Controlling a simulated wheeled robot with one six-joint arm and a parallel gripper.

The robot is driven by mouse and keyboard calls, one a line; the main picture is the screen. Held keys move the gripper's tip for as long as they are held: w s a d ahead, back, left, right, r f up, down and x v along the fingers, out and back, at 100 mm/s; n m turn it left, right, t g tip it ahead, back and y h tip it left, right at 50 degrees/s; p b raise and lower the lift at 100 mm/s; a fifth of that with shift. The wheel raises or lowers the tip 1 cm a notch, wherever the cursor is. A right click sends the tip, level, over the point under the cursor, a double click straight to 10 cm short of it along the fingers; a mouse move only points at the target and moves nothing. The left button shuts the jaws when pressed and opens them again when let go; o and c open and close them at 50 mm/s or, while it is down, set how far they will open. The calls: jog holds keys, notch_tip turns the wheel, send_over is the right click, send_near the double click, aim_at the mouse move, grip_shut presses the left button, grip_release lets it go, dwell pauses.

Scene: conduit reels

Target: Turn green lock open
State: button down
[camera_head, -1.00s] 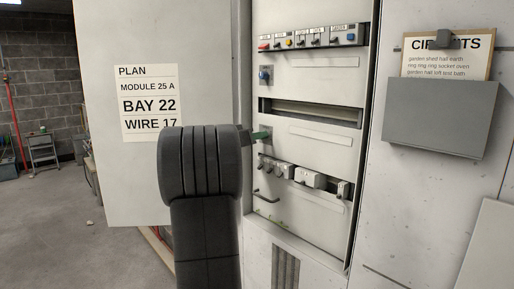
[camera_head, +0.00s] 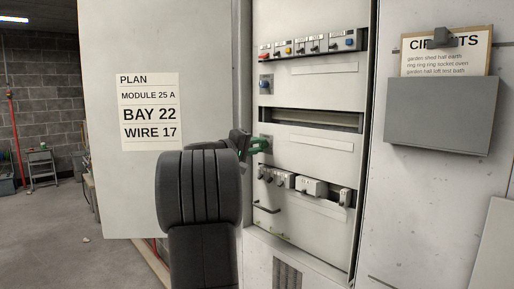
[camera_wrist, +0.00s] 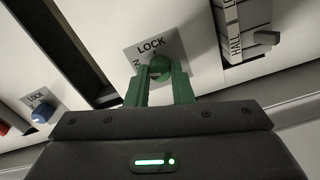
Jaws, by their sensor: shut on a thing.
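The green lock (camera_wrist: 160,66) is a round green knob on a square plate marked LOCK, seen in the wrist view. My gripper (camera_wrist: 161,80) has two green fingers, one on each side of the knob, and is shut on it. In the head view the green lock (camera_head: 265,142) sits on the cabinet panel, left of its middle, with my gripper (camera_head: 254,146) reaching it from the left. My dark arm hides part of the cabinet's left edge. The knob's exact turn angle is hard to read.
A blue lock (camera_head: 265,82) sits higher on the panel. A row of switches (camera_head: 312,45) is above and grey breakers (camera_head: 310,187) are below. The open cabinet door (camera_head: 130,190) with a PLAN sheet stands left. A grey box (camera_head: 440,115) hangs right.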

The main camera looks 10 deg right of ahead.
jog(key=shift+n, duration=1.6)
jog(key=shift+n+p, duration=0.3)
jog(key=c, duration=1.3)
grip_release()
jog(key=shift+o, duration=0.2)
jog(key=b+v, duration=0.1)
jog(key=v, duration=1.3)
jog(key=shift+b, duration=0.35)
jog(key=shift+w, duration=0.15)
